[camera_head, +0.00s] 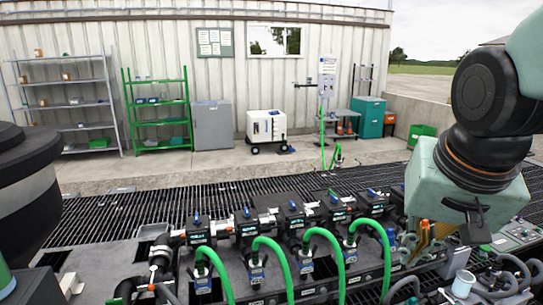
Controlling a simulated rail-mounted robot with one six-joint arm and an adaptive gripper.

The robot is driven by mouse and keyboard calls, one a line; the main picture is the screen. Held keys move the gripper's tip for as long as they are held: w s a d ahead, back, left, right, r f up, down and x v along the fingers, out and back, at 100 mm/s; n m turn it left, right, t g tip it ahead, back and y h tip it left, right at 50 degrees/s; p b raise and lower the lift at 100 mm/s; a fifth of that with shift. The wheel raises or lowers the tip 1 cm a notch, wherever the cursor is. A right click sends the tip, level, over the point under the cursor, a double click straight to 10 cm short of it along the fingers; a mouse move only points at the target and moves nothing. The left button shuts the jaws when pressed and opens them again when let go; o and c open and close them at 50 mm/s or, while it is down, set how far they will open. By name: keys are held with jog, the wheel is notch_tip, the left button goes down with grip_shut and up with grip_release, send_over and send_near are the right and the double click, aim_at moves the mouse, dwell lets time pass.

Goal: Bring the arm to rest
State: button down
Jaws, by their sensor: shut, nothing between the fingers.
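My arm comes in from the upper right, with a black joint above a pale green block. My gripper (477,224) shows as a small dark part below that block, shut and empty. It hangs in front of the right end of the valve manifold (290,219), apart from anything I can make out. Much of the gripper is hidden by the block or blends into the dark background.
Green hoses (325,235) arch up from the manifold left of my gripper. A white cup (462,284) stands below it, near grey hoses (515,268). A floor grating (130,215) lies behind the manifold.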

jog(key=s+a+r+n, duration=0.1)
jog(key=s+a+n, duration=0.1)
jog(key=s, duration=0.6)
jog(key=s+a+r+n+y, duration=0.1)
jog(key=s+a+n, duration=0.1)
jog(key=s, duration=0.6)
jog(key=shift+a+g, duration=0.3)
jog(key=shift+g, duration=0.1)
